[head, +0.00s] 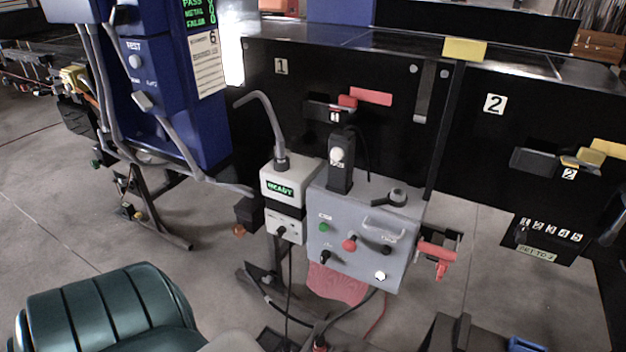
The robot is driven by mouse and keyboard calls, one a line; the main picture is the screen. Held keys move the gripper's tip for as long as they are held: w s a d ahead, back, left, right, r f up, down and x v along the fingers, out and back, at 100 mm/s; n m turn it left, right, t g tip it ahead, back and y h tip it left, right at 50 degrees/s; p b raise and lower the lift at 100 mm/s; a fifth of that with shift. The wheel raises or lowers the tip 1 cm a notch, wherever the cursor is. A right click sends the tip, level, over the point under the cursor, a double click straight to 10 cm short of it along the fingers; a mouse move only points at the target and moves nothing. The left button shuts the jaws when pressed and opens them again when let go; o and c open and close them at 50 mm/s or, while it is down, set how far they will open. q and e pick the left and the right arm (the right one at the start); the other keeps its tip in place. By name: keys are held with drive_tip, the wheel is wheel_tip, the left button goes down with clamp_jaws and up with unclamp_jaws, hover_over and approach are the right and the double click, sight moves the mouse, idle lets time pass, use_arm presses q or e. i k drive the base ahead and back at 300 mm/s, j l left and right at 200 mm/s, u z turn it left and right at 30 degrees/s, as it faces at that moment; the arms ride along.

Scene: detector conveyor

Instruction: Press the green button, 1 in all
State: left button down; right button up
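The green button (325,227) is a small round knob at the upper left of the front face of a grey control box (345,255). A small label sits just above it. The box stands near the middle of the head view, and nothing covers the button. I cannot make out either of my grippers in this view.
On the same box are a red button (349,244), black knobs and a white button (380,276). A white unit reading READY (281,188) stands to its left. A blue cabinet (175,90) is at upper left, a green padded seat (110,305) at lower left.

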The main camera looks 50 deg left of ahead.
sight(323, 227)
drive_tip(key=u, duration=1.15)
